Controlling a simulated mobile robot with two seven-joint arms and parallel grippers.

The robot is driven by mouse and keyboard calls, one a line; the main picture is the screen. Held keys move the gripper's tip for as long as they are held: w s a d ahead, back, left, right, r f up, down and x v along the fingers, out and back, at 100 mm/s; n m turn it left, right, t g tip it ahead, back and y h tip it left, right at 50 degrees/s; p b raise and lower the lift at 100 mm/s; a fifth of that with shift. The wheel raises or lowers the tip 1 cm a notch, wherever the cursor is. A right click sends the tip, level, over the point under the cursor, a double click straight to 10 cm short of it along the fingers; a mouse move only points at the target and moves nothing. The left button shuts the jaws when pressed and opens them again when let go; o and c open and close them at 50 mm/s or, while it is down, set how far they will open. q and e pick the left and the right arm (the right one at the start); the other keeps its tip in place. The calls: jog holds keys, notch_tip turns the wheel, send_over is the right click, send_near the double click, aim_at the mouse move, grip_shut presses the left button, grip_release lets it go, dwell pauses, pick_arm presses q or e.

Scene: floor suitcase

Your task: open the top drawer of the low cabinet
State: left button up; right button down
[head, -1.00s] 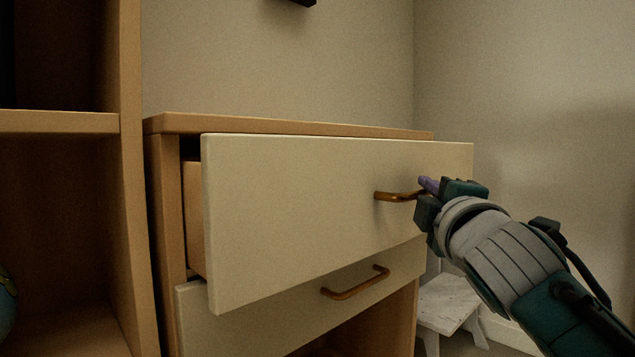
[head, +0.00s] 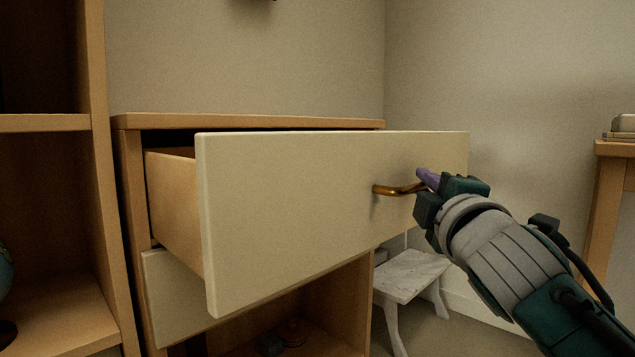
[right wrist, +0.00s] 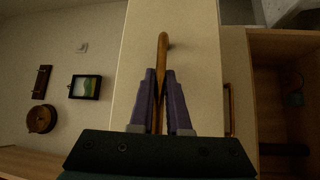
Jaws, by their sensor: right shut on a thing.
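The low cabinet (head: 250,121) stands against the wall. Its top drawer (head: 280,225) has a cream front and is pulled well out, with its wooden side showing at the left. My right gripper (head: 424,186) is shut on the drawer's bronze bar handle (head: 390,189). In the right wrist view the purple fingers of the gripper (right wrist: 161,103) close on both sides of the handle (right wrist: 162,55). The lower drawer (head: 170,300) is shut or nearly so, partly hidden behind the top drawer. My left gripper is not in view.
A wooden shelf unit (head: 45,123) stands at the left of the cabinet. A small white stool (head: 410,275) stands on the floor to the right. A wooden table (head: 610,185) is at the right edge. Small dark objects lie in the cabinet's open lower space.

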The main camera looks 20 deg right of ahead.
jog(key=c, duration=0.9)
grip_release()
jog(key=shift+w, duration=0.1)
jog(key=shift+s+a, duration=0.15)
jog(key=shift+s, duration=0.15)
jog(key=p+v, duration=0.2)
jog(key=v, duration=0.7)
jog(key=shift+s+f, duration=0.1)
jog(key=shift+s, duration=0.1)
